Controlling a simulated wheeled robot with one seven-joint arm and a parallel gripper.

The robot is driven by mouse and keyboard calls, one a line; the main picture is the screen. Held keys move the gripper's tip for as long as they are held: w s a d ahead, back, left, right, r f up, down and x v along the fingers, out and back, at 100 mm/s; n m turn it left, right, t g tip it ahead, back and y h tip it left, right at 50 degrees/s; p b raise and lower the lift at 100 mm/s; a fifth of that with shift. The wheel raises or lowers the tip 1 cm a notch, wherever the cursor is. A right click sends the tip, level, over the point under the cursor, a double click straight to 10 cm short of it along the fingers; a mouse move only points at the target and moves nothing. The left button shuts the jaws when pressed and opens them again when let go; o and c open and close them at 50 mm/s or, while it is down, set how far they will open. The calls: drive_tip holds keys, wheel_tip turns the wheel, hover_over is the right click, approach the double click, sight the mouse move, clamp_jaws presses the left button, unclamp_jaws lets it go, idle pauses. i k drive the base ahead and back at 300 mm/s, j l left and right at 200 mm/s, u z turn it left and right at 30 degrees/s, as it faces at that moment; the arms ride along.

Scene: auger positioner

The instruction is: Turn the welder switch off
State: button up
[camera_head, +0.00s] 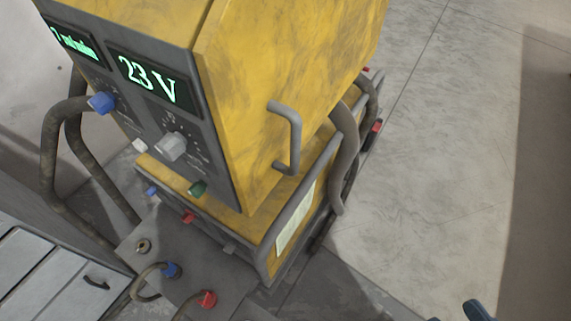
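The welder (285,85) is a yellow, scuffed box with a dark grey front panel, and it fills the upper middle of the head view. Its two displays are lit green; one (150,76) reads "23 V". Below them are a blue knob (102,102) and a larger grey knob (173,147). I cannot tell which part is the welder switch. A small dark blue piece (478,311) at the bottom right edge may be part of my gripper. It is cut off by the frame and apart from the welder, so its opening cannot be seen.
A grey handle (288,137) and thick bent tubes (346,160) stick out from the welder's right side. More tubes (50,150) curve off its left side. Cables with blue and red plugs sit at the bottom. The concrete floor on the right (440,150) is clear.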

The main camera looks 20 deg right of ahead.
sight(187, 217)
drive_tip(key=j+u, duration=0.2)
drive_tip(key=j, duration=0.35)
drive_tip(key=i+j+u, duration=0.1)
drive_tip(key=j+u, duration=0.15)
drive_tip(key=j, duration=0.25)
drive_tip(key=i+j+u, duration=0.2)
drive_tip(key=j, duration=0.35)
drive_tip(key=k, duration=0.1)
